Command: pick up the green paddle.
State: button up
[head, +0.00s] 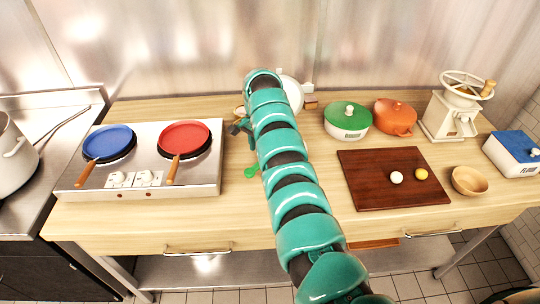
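A small green piece (251,172) shows on the wooden counter just left of my arm. It looks like part of the green paddle; the rest may be hidden behind my teal arm. My gripper (240,127) is at the far end of the arm, beyond and slightly left of the green piece. It is small and dark, partly covered by the arm, and its fingers are not clear. I cannot tell whether it holds anything.
A steel hob (138,193) with a blue pan (109,142) and a red pan (184,138) is on the left. On the right are a green-lidded pot (347,130), an orange pot (396,122), a grinder (449,115), a dark board (385,190) and a wooden bowl (469,181).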

jog(key=shift+w+d+f+p, duration=0.1)
jog(key=shift+d+f+p, duration=0.1)
jog(key=shift+f+p, duration=0.4)
jog(key=shift+w+d+f+p, duration=0.1)
jog(key=shift+d+f+p, duration=0.1)
jog(key=shift+f+p, duration=0.4)
jog(key=shift+f, duration=1.3)
jog(key=c, duration=1)
